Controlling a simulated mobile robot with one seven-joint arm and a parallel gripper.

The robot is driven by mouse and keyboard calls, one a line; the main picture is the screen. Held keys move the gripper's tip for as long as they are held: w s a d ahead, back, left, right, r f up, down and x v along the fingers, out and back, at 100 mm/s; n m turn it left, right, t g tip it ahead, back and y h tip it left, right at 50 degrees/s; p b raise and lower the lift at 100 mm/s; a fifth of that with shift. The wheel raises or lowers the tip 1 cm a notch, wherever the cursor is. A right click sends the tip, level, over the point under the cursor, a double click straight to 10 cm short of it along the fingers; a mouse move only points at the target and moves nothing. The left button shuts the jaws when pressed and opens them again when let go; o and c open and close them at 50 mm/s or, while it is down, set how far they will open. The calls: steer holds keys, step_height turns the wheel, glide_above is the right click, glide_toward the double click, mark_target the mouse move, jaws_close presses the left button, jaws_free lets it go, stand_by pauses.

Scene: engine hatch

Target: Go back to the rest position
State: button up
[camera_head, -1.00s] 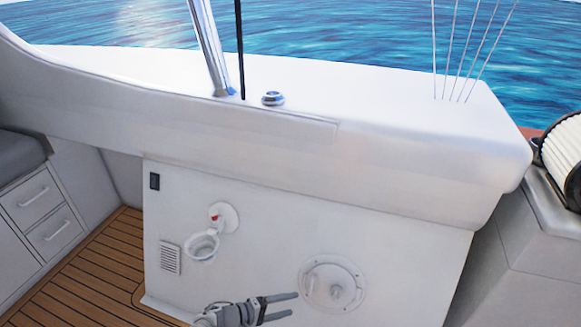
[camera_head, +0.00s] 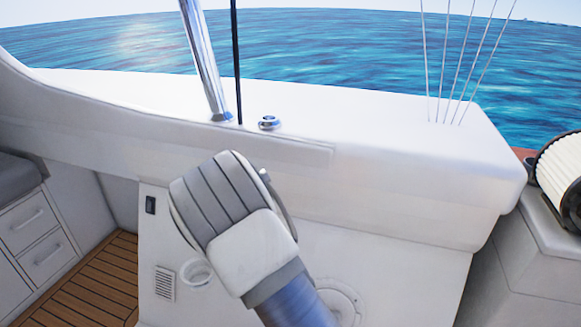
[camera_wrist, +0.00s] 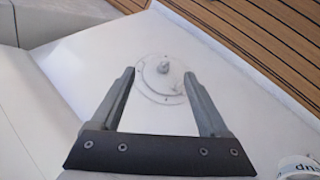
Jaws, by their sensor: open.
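My gripper (camera_wrist: 160,92) is open and empty in the wrist view, its two grey fingers apart. Between and beyond the fingertips is the round white hatch (camera_wrist: 150,96) with a small knob (camera_wrist: 163,68) at its middle, on the white panel. The fingers look apart from the hatch, though the exact gap cannot be told. In the head view my arm covers the middle of the panel, and only part of the hatch (camera_head: 343,297) shows beside it. My gripper is hidden in the head view.
A white cup holder (camera_head: 197,272) and a vent grille (camera_head: 164,283) are on the panel left of my arm. A white ledge (camera_head: 420,165) overhangs the panel. Drawers (camera_head: 38,240) stand at left. A ribbed white cylinder (camera_head: 560,172) sits at right. Wooden floor (camera_head: 97,285) is clear at lower left.

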steer(key=s+d+r+m+t+y, duration=0.1)
steer(key=s+d+r+y, duration=0.25)
steer(key=r, duration=0.65)
steer(key=s+d+r+t+y, duration=0.1)
steer(key=s+d+r+y, duration=0.25)
steer(key=r, duration=0.75)
steer(key=s+d+r+t, duration=0.2)
steer(key=s+d+r, duration=0.15)
steer(key=s, duration=0.35)
steer(key=s+d+r+t, duration=0.2)
steer(key=s+r+t, duration=0.1)
steer(key=s+r, duration=0.25)
step_height(320, 180, up, 24)
steer(key=s+p, duration=0.1)
steer(key=p, duration=2.3)
steer(key=shift+d+h+p, duration=0.2)
steer(key=shift+h+p, duration=0.1)
steer(key=shift+p, duration=0.1)
steer(key=shift+s, duration=0.1)
